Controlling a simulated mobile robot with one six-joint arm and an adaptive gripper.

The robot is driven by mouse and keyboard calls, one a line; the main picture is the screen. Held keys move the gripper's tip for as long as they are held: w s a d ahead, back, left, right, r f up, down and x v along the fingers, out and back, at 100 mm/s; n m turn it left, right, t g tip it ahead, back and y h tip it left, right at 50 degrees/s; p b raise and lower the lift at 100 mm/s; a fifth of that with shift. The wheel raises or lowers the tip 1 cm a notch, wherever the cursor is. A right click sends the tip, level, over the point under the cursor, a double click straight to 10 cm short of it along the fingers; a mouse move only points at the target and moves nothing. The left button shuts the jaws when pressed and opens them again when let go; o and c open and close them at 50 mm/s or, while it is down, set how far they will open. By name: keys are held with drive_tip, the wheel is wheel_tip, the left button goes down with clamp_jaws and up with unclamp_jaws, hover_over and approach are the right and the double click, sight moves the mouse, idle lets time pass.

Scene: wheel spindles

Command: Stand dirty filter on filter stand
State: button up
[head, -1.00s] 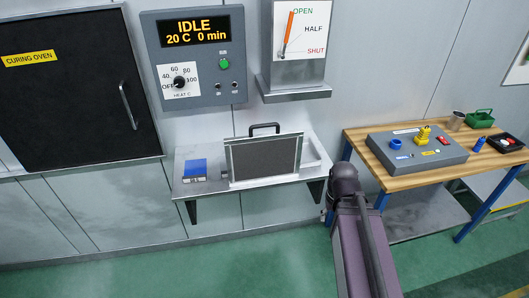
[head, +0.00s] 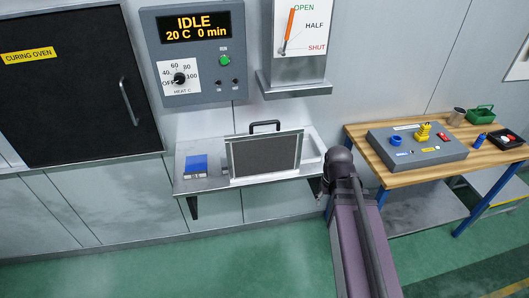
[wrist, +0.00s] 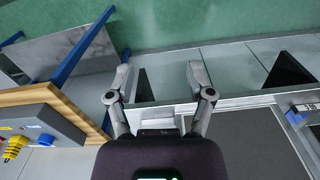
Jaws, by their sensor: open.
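A dark grey filter panel (head: 265,155) in a pale frame stands upright on the wall shelf (head: 212,184), with a black handle (head: 265,126) showing above it. It also shows in the wrist view (wrist: 245,145), at the lower right. I cannot make out a separate stand, and the panel's lower support is unclear. My gripper (wrist: 158,72) is open and empty in the wrist view. Its fingers are beside the panel, over the shelf's edge. In the head view my arm largely hides my gripper at the shelf's right end.
A blue block (head: 195,164) lies at the shelf's left end. A wooden workbench (head: 400,180) with a grey control box (head: 415,147) stands to the right. A lever box (head: 298,50) hangs above the shelf, and a curing oven (head: 75,100) is at left. The green floor (head: 240,265) in front is clear.

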drive_tip(key=w+a+r+n+p, duration=0.6)
drive_tip(key=w+r+p, duration=0.1)
drive_tip(key=w, duration=0.1)
drive_tip(key=w+a+r+n+p, duration=0.6)
drive_tip(key=w+a+r+p, duration=0.1)
drive_tip(key=r, duration=0.1)
drive_tip(key=w+a+r+n+p, duration=0.6)
drive_tip(key=w+a+r+p, duration=0.1)
drive_tip(key=w, duration=0.1)
drive_tip(key=shift+w+a+r+n, duration=0.2)
drive_tip(key=shift+w+n, duration=0.1)
drive_tip(key=shift+n, duration=0.1)
drive_tip(key=shift+w+a+r+n, duration=0.1)
drive_tip(key=shift+a+n, duration=0.2)
drive_tip(key=b, duration=0.8)
hover_over(268, 131)
wheel_tip(268, 131, down, 9)
drive_tip(key=shift+a+r, duration=0.1)
drive_tip(key=shift+r, duration=0.05)
wheel_tip(268, 131, down, 5)
drive_tip(key=b, duration=0.5)
